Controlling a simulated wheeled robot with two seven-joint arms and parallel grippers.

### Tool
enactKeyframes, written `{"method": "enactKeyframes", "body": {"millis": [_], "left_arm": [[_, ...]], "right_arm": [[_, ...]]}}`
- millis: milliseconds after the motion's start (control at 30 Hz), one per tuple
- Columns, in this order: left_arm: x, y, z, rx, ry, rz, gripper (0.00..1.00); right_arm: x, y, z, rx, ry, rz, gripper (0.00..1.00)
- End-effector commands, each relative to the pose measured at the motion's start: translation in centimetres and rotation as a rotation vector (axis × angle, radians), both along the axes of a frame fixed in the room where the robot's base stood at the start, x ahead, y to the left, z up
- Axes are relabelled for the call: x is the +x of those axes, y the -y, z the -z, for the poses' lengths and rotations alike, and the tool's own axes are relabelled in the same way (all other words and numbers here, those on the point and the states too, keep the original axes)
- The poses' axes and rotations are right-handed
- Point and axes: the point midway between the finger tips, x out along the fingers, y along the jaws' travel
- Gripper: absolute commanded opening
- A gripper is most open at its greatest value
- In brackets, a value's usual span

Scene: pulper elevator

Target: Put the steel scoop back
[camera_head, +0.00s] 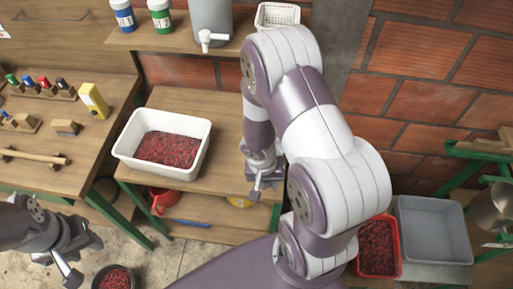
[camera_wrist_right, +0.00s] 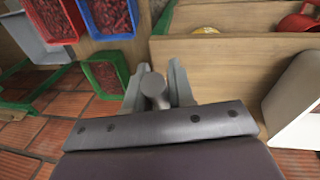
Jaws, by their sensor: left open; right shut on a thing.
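My right gripper (camera_head: 258,184) points down just right of the white tub, by the edge of the wooden bench. In the right wrist view, its fingers (camera_wrist_right: 158,80) are shut on a grey, round-ended metal piece (camera_wrist_right: 153,88), which looks like the steel scoop's handle. The rest of the scoop is hidden, and the arm covers much of that area in the head view. My left gripper (camera_head: 68,262) is open and empty at the lower left, above the floor.
A white tub (camera_head: 122,147) of red cherries stands on the bench. A red mug (camera_head: 164,200) and a blue item (camera_head: 193,223) lie on a lower shelf. A red crate (camera_head: 397,262), a grey tub (camera_head: 432,230) and a steel vessel (camera_head: 490,208) are at the right.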

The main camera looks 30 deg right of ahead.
Motion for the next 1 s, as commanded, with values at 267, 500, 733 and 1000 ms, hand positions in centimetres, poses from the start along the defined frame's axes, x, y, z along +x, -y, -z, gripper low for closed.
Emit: {"method": "enactKeyframes", "body": {"millis": [267, 500, 733, 1000], "left_arm": [[0.0, 0.0, -3.3, 0.000, 0.000, 0.000, 0.43], [0.0, 0.0, -4.0, 0.000, 0.000, 0.000, 0.43], [0.0, 0.0, -4.5, 0.000, 0.000, 0.000, 0.43], [0.0, 0.0, -4.2, 0.000, 0.000, 0.000, 0.43]], "right_arm": [[6.7, 2.6, 3.9, 0.000, -0.002, -0.002, 0.00], [8.6, 3.4, 6.2, 0.000, -0.003, -0.003, 0.00], [8.6, 3.4, 9.5, -0.001, -0.001, -0.003, 0.00], [8.6, 3.4, 9.8, -0.001, 0.000, -0.002, 0.00]]}}
